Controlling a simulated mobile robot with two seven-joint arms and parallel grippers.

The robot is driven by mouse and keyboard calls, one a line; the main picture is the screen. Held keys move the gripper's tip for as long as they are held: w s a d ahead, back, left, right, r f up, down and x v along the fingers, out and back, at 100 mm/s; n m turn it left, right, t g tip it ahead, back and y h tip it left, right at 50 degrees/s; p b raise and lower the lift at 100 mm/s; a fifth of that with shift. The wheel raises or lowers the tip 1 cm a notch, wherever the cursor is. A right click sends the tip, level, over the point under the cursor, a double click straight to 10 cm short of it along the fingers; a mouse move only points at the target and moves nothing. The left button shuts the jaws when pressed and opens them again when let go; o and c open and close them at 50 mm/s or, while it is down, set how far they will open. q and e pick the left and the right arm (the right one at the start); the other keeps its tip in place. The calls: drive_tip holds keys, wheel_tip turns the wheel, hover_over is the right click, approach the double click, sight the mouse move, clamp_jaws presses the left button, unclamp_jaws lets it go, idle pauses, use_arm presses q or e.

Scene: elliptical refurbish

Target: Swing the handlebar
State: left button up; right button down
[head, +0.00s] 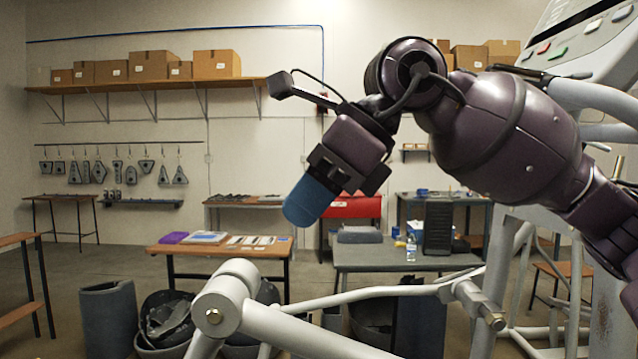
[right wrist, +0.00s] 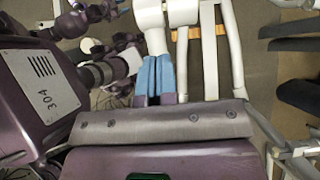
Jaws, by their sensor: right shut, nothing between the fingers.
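The elliptical machine stands in front of me, with its grey console (head: 575,45) at the upper right of the head view. Pale grey tubes curve beside the console, and a jointed pale bar (head: 350,295) crosses low in front. Which tube is the handlebar I cannot tell for sure. My right gripper (head: 308,203) points down and left above the low bar, apart from it, its blue fingers together and empty. In the right wrist view the blue fingers (right wrist: 154,76) point at pale tubes (right wrist: 185,25); contact is unclear there. My left gripper is not identifiable in either view.
A wooden table (head: 225,250) with papers and a dark-topped table (head: 395,258) with a bottle stand behind the machine. Dark bins (head: 108,315) stand low at the left. A wall shelf (head: 155,86) holds cardboard boxes. Open floor shows at the left.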

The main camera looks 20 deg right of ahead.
sight(243, 284)
drive_tip(key=x, duration=0.9)
drive_tip(key=shift+p, duration=0.3)
use_arm(q)
drive_tip(key=shift+w+r, duration=0.1)
drive_tip(key=shift+r, duration=0.3)
use_arm(e)
drive_tip(key=shift+d, duration=0.1)
